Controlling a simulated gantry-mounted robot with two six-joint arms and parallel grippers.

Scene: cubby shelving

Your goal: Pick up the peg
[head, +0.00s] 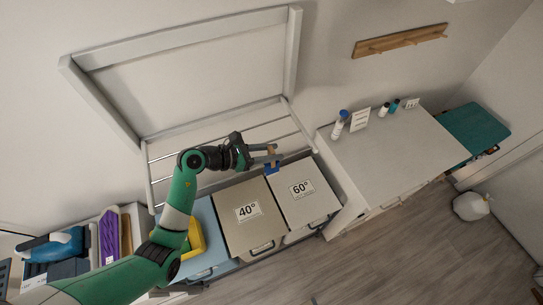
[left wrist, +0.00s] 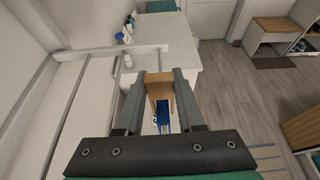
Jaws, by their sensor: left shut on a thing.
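My left gripper (head: 276,160) is above the back edge of the hampers, in front of the drying rack. It is shut on a light wooden peg (head: 271,149). In the left wrist view the wooden peg (left wrist: 158,88) is between the two fingers (left wrist: 159,76), touching them near their tips. A small blue piece (head: 272,169) shows just below the peg, and also in the left wrist view (left wrist: 162,115); I cannot tell whether it is joined to the peg. My right gripper is not in view.
The white drying rack (head: 190,62) is on the wall behind. Hampers labelled 40° (head: 262,232) and 60° (head: 320,206) stand below. A white counter (head: 410,145) with bottles (head: 340,122) is to the right. A white bag (head: 472,206) lies on the open floor.

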